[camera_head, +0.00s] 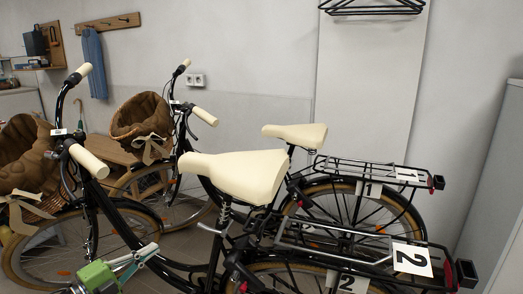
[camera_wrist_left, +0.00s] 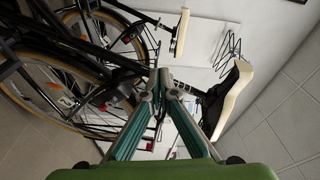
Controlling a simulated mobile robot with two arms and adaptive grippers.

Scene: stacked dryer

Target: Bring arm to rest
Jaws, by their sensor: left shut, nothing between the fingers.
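My left gripper (camera_head: 146,252) has a green body and enters at the bottom left of the head view, in front of the near bicycle's frame. In the left wrist view its two teal fingers (camera_wrist_left: 161,82) come together at the tips, shut with nothing between them. My right gripper is in neither view. The rest of the left arm is out of the head view.
Two black bicycles with cream saddles (camera_head: 238,172) (camera_head: 295,134) stand close by, with wicker baskets (camera_head: 142,116) at the front. Number plates (camera_head: 411,258) mark the rear racks. A grey cabinet (camera_head: 497,180) stands at right. Hangers (camera_head: 372,7) hang on the wall.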

